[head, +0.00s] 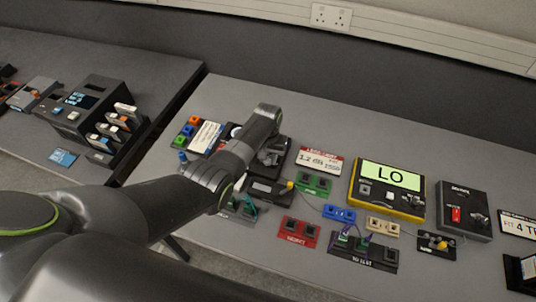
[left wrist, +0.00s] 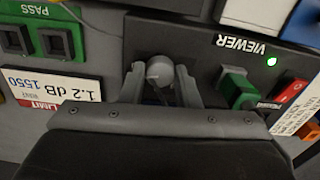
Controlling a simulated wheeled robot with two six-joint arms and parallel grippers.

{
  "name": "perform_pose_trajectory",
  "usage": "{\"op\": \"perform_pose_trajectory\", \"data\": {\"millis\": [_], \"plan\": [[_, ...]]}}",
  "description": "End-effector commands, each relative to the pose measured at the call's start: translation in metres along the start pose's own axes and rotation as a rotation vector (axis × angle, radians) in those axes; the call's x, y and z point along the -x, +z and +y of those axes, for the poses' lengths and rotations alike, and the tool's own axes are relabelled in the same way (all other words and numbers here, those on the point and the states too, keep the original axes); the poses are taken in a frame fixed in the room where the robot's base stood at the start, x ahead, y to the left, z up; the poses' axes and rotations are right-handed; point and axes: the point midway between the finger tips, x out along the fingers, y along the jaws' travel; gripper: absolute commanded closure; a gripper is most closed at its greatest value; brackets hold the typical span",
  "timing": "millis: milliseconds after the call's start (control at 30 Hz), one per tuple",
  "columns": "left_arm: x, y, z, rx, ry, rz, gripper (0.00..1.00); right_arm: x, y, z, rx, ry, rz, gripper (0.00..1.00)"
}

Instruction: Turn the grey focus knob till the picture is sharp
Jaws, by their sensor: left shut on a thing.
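The grey focus knob (left wrist: 160,70) stands on the dark viewer (left wrist: 208,48), which carries a "VIEWER" label and a lit green lamp. My left gripper (left wrist: 161,80) is shut on the knob, one finger on each side, in the left wrist view. In the head view my left gripper (head: 268,157) is over the viewer, and my arm covers most of it. The knob cannot be made out there. The viewer's picture is not visible in either view, so its sharpness cannot be told. My right gripper is not in view.
A green plug (left wrist: 238,88) and a red switch (left wrist: 292,90) sit right of the knob in the wrist view. A limit card (head: 318,160), green PASS block (head: 313,183), red block (head: 298,232) and yellow meter reading "LO" (head: 413,207) stand nearby.

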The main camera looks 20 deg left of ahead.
Motion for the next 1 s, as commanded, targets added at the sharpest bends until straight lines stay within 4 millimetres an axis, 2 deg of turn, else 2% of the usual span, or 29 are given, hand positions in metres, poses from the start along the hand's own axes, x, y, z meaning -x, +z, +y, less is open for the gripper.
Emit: {"op": "perform_pose_trajectory", "data": {"millis": [300, 800, 833, 967, 1000], "plan": [[0.0011, -0.0010, 0.0002, -0.114, 0.000, 0.003, 0.94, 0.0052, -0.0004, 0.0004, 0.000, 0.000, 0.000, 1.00], [0.0009, -0.0012, 0.0002, -0.133, 0.000, 0.004, 0.94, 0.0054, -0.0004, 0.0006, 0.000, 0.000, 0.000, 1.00], [0.0009, -0.0012, 0.0002, -0.133, 0.000, 0.004, 0.68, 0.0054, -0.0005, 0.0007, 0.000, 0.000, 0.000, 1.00], [0.0008, -0.0010, 0.0001, -0.132, 0.000, 0.003, 0.51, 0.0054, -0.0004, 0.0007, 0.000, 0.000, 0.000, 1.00], [0.0007, -0.0009, 0.0001, -0.132, 0.000, 0.003, 0.50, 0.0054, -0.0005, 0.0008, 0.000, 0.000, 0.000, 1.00]]}}
